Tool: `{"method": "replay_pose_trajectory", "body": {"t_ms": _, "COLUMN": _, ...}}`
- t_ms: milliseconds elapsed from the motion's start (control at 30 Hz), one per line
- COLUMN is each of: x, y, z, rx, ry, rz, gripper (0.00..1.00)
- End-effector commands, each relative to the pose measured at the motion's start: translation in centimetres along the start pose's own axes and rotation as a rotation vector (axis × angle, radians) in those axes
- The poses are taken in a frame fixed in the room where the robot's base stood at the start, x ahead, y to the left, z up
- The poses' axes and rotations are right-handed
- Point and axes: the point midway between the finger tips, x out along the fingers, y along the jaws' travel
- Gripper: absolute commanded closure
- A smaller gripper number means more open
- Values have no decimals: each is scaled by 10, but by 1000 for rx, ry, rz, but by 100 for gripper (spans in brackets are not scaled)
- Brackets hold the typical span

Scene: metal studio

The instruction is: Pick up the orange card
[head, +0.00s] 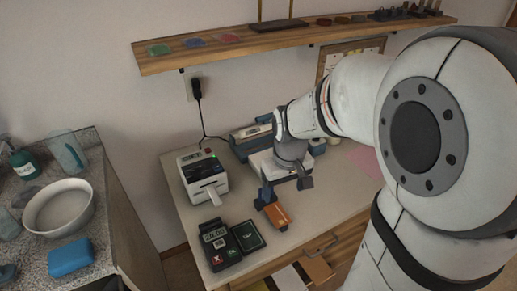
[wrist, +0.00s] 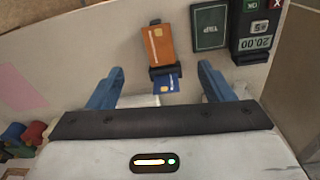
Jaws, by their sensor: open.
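The orange card (head: 277,213) is near the front edge of the desk in the head view. In the wrist view the orange card (wrist: 158,43) is at upper middle, its lower end against a small dark holder (wrist: 165,71). A blue card (wrist: 166,85) is on the other side of that holder. My gripper (head: 284,192) is open and empty, close above the desk by the orange card. In the wrist view its two blue fingers (wrist: 160,69) are on either side of the holder and blue card, apart from both. Contact with the orange card is not seen.
A payment terminal (head: 216,245) and a dark green tray-like piece (head: 248,236) are left of the orange card. A white printer (head: 203,178) stands behind them. An open drawer (head: 317,270) juts out at the front. A shelf (head: 220,45) hangs above the desk.

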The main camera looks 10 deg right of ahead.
Motion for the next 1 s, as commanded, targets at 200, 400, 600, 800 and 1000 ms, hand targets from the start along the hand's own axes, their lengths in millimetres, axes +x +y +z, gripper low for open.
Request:
{"method": "replay_pose_trajectory", "body": {"t_ms": 200, "x": 43, "y": 10, "z": -33, "rx": -79, "ry": -60, "rz": -16, "gripper": 25}}
{"method": "replay_pose_trajectory", "body": {"t_ms": 400, "x": 63, "y": 12, "z": -41, "rx": -105, "ry": -75, "rz": -22, "gripper": 25}}
{"method": "replay_pose_trajectory", "body": {"t_ms": 600, "x": 85, "y": 11, "z": -37, "rx": -105, "ry": -77, "rz": -22, "gripper": 25}}
{"method": "replay_pose_trajectory", "body": {"t_ms": 800, "x": 111, "y": 4, "z": -26, "rx": -104, "ry": -78, "rz": -22, "gripper": 25}}
{"method": "replay_pose_trajectory", "body": {"t_ms": 1000, "x": 132, "y": 4, "z": -24, "rx": -103, "ry": -75, "rz": -22, "gripper": 25}}
